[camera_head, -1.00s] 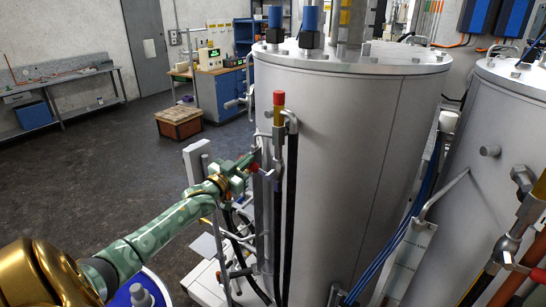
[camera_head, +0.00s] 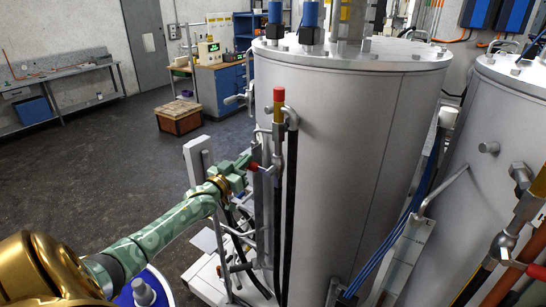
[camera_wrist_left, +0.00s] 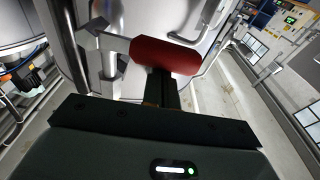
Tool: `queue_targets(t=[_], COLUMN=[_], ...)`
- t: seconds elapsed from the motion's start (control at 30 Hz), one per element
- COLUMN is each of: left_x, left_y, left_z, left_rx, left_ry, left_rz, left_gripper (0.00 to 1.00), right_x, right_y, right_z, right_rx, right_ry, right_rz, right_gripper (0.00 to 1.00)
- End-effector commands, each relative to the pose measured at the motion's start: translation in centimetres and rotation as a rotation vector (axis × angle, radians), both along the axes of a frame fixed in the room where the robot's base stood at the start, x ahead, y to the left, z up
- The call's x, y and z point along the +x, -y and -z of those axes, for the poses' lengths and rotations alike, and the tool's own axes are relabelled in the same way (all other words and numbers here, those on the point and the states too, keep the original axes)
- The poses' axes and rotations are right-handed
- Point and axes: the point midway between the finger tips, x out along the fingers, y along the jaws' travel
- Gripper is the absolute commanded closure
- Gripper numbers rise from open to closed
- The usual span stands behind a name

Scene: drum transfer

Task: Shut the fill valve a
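A valve lever with a red grip (camera_head: 254,167) sticks out to the left from the vertical pipework on the left side of the large grey drum (camera_head: 345,160). My left gripper (camera_head: 246,162) is right at this grip. In the left wrist view the red grip (camera_wrist_left: 166,57) lies across the tips of my dark fingers (camera_wrist_left: 167,90). The fingers look close together, and the grip hides their ends. I cannot tell whether they touch it. A silver lever arm (camera_wrist_left: 115,43) runs left from the grip. My right gripper is not in view.
A pipe with a red and yellow top (camera_head: 279,100) stands just right of the lever, close to the drum wall. A second drum (camera_head: 480,120) with red-handled pipework stands at the right. A wooden crate (camera_head: 179,117) is on the open floor at the left.

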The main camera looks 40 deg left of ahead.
Motion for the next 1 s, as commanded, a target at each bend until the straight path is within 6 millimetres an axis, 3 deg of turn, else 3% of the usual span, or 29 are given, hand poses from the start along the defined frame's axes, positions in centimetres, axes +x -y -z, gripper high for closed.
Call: queue_targets(t=[0.17, 0.27, 0.7, 0.83, 1.0], left_x=[-0.6, -2.0, -13.0, -15.0, -16.1], left_y=[0.1, 0.3, 1.5, 1.7, 1.8], left_z=[0.3, 0.6, 2.2, 2.3, 2.4], left_rx=[0.000, 0.000, -0.001, -0.001, 0.000], left_ry=[-0.004, -0.005, -0.004, -0.002, 0.000], left_rz=[0.000, 0.001, -0.001, 0.000, -0.001], left_gripper=[1.00, 1.00, 1.00, 1.00, 1.00], right_x=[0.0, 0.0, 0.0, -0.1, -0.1], right_y=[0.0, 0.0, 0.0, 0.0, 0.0], right_z=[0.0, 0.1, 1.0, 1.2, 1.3], right_rx=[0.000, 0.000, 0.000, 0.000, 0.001], right_ry=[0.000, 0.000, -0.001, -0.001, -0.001], right_rz=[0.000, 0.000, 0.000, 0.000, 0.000], right_gripper=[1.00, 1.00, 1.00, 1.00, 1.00])
